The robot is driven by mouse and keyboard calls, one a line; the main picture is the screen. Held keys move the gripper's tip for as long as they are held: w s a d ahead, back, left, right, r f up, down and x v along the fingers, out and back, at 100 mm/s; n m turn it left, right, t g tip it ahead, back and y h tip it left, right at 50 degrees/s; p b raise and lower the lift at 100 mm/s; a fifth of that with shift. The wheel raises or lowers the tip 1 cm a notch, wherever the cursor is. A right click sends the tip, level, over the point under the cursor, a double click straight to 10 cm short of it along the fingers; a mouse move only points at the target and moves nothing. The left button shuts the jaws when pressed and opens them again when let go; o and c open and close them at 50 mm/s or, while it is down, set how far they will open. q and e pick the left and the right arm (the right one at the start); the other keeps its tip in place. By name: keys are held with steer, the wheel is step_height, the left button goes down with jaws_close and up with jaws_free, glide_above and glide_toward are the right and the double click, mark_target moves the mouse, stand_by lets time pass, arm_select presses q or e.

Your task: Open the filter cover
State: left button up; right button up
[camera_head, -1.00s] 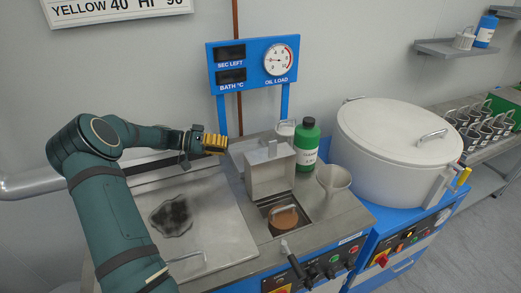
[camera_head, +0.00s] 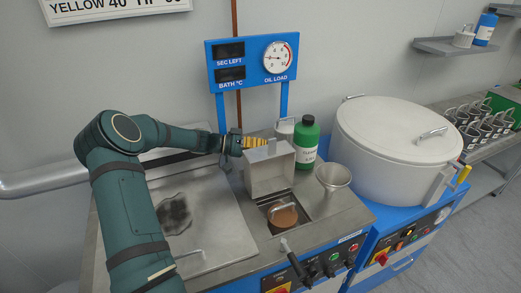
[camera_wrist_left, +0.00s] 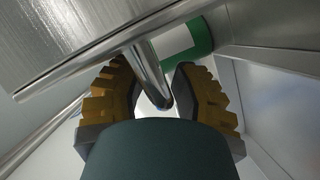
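The filter cover (camera_head: 270,172) is a grey metal lid that stands upright behind an open square well. A round brown filter (camera_head: 283,217) with a wire handle sits in the well. My left gripper (camera_head: 257,142) has yellow ribbed fingers and is at the upper back edge of the cover. In the left wrist view my left gripper (camera_wrist_left: 158,95) is open, with a bent metal handle (camera_wrist_left: 148,72) between its fingers. Gaps show beside the handle, so it is not clamped. My right gripper is in neither view.
A green bottle (camera_head: 306,145) and a funnel (camera_head: 333,177) stand right of the cover. A flat metal lid (camera_head: 205,225) with a dark stain lies to the left. A big white drum (camera_head: 395,140) stands at the right. A blue display panel (camera_head: 253,62) rises behind.

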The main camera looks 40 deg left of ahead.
mark_target(265, 150)
arm_select(q)
jaws_close()
steer(key=d+b, duration=0.1)
steer(key=s+r+m+b, duration=0.1)
steer(key=d+m+y+b, duration=0.1)
steer(key=b, duration=0.1)
steer(key=shift+s+d+r, duration=0.25)
steer(key=shift+d+r, duration=0.1)
steer(key=shift+s+d+r, duration=0.15)
steer(key=shift+d+r, duration=0.05)
steer(key=shift+d, duration=0.05)
steer(key=shift+r+m+b, duration=0.1)
steer(key=shift+m+b, duration=0.2)
